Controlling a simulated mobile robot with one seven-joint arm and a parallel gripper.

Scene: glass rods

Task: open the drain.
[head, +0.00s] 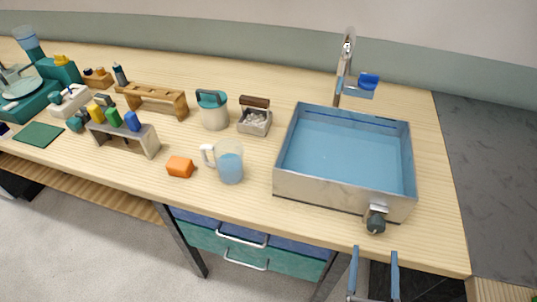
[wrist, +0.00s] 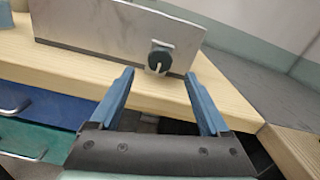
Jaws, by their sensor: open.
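A metal sink basin (head: 292,187) with a blue interior stands at the right of the wooden bench. A dark drain knob (head: 376,222) sits low on its front wall near the right corner, below a small metal plate. In the wrist view the knob (wrist: 160,58) shows a pale mark on its face, ahead of my gripper and between the lines of its fingers. My gripper (head: 375,256) is open and empty, in front of the bench edge and just below the knob in the head view. It touches nothing that I can see. The drain opening cannot be made out.
A tap with a blue lever (head: 368,80) stands behind the basin. A beaker of blue liquid (head: 230,168) and an orange block (head: 180,167) stand to its left. Blue and teal drawers (head: 240,238) are under the bench. The bench front edge lies close to my gripper.

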